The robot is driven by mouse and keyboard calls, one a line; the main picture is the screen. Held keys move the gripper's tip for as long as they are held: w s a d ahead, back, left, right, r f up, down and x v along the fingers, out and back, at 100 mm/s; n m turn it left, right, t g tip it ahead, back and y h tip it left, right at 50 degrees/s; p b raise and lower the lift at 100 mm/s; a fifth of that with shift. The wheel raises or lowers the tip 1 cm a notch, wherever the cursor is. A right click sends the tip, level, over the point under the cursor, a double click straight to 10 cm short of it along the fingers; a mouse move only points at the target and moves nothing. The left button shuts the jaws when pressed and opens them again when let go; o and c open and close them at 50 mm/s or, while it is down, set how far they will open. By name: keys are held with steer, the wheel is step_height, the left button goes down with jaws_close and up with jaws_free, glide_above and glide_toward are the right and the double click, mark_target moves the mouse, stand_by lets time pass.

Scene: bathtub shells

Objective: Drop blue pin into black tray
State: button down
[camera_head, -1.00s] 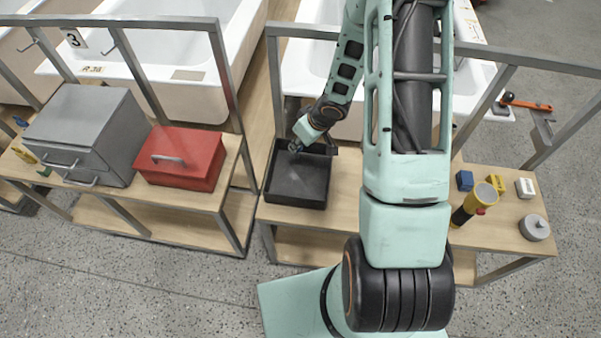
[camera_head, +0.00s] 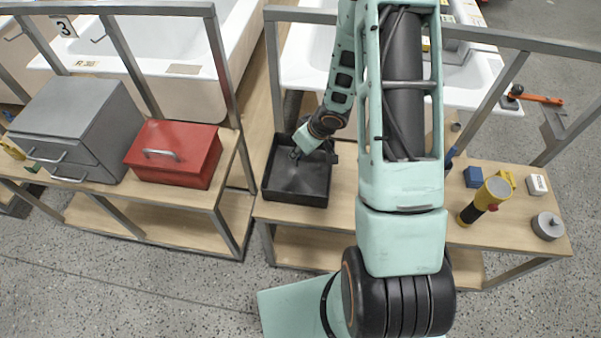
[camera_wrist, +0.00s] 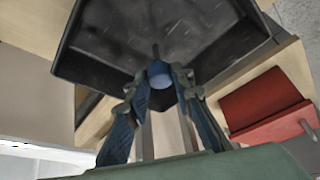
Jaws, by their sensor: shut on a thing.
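The black tray (camera_head: 295,197) sits on the wooden workbench, left of my arm in the head view. It fills the top of the wrist view (camera_wrist: 105,68). My gripper (camera_head: 297,153) is over the tray's back part. In the wrist view my gripper (camera_wrist: 161,76) is shut on the blue pin (camera_wrist: 158,73), whose round blue end shows between the fingertips. A thin dark part of the pin points toward the tray. The pin is too small to make out in the head view. Its height above the tray floor cannot be told.
A red toolbox (camera_head: 173,165) and a grey drawer cabinet (camera_head: 75,127) stand on the bench to the left. A yellow-black flashlight (camera_head: 486,198), a blue block (camera_head: 473,177) and a grey round part (camera_head: 547,226) lie at the right. Metal rails (camera_head: 232,100) run behind.

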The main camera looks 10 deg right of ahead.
steer(key=c, duration=1.6)
jaws_free()
steer(key=shift+r, duration=0.1)
steer(key=v, duration=1.2)
